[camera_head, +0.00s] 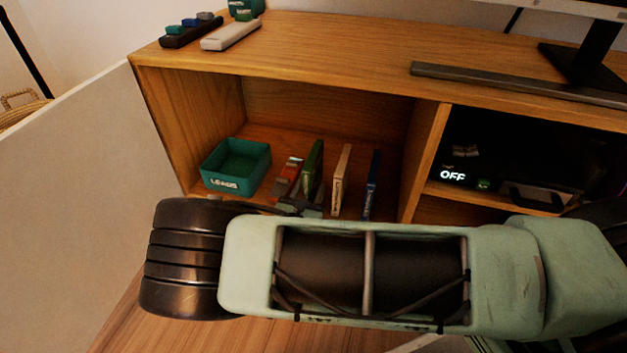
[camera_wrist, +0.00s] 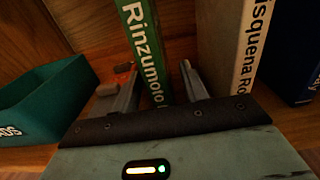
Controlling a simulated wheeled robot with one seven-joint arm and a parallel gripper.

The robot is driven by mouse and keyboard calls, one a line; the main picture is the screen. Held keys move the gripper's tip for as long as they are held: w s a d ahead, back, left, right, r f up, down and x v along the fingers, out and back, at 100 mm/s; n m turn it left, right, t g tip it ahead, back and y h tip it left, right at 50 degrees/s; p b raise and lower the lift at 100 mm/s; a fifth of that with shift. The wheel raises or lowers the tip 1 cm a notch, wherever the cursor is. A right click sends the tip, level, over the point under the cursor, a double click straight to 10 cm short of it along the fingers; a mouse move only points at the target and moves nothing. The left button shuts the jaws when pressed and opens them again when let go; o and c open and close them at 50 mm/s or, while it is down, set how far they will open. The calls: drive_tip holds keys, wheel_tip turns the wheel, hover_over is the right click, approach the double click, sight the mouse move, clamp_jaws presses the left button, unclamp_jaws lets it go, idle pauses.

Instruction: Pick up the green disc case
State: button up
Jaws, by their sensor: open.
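The green disc case (camera_head: 313,163) stands upright in the open left compartment of the wooden cabinet (camera_head: 290,45). In the wrist view the green case (camera_wrist: 147,45) shows its spine with white lettering, "Rinzumolo". My gripper (camera_wrist: 160,85) is open, with one finger on each side of the case's near edge in the picture. I cannot tell whether either finger touches it. In the head view my gripper (camera_head: 300,203) is mostly hidden behind my own arm, just in front of the cases.
A cream case (camera_head: 341,180) and a blue case (camera_head: 372,185) stand to the right. A divider (camera_head: 425,160) bounds the compartment.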

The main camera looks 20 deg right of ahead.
drive_tip(key=shift+w+d+f+b, duration=0.15)
drive_tip(key=shift+w+d+b, duration=0.2)
drive_tip(key=shift+w, duration=0.15)
drive_tip(key=shift+w+d+f+b, duration=0.15)
drive_tip(key=shift+w+d+b, duration=0.2)
drive_tip(key=shift+w, duration=0.1)
drive_tip(key=shift+w+d+r, duration=0.25)
drive_tip(key=shift+w, duration=0.15)
clamp_jaws()
drive_tip(key=shift+r, duration=0.1)
